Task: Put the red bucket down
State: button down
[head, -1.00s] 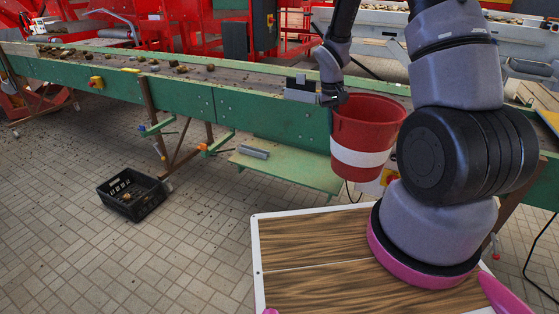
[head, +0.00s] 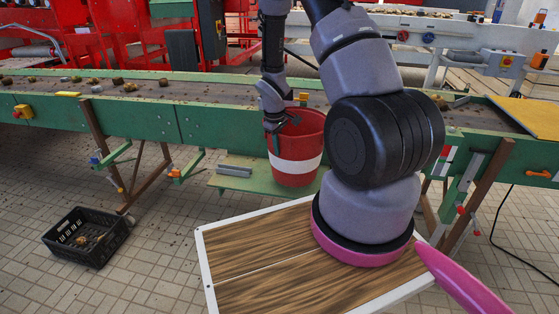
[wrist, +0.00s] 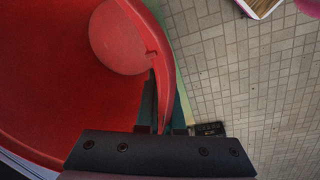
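The red bucket (head: 312,132) with a white band stands upright in the head view, in front of the green conveyor. Its bottom overlaps the low green platform (head: 228,184); I cannot tell whether it rests on it or hangs just above. My gripper (head: 273,128) is at the bucket's left rim. In the wrist view, my gripper (wrist: 160,108) is shut on the bucket wall, with the red bucket (wrist: 60,70) filling the left side. A rounded reddish shape (wrist: 118,38) shows at the bucket's rim. The bucket's right side is partly hidden behind my arm.
The green conveyor (head: 150,122) with scattered potatoes runs behind the bucket. A black crate (head: 88,238) holding a few potatoes sits on the tiled floor at left. A brown leg (head: 478,195) stands at right. The floor between crate and my wooden deck is clear.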

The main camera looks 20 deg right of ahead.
aim_at(278, 158)
jog(key=shift+f, duration=2.15)
jog(key=c, duration=1)
grip_release()
jog(key=shift+d, duration=0.1)
jog(key=shift+c, duration=0.2)
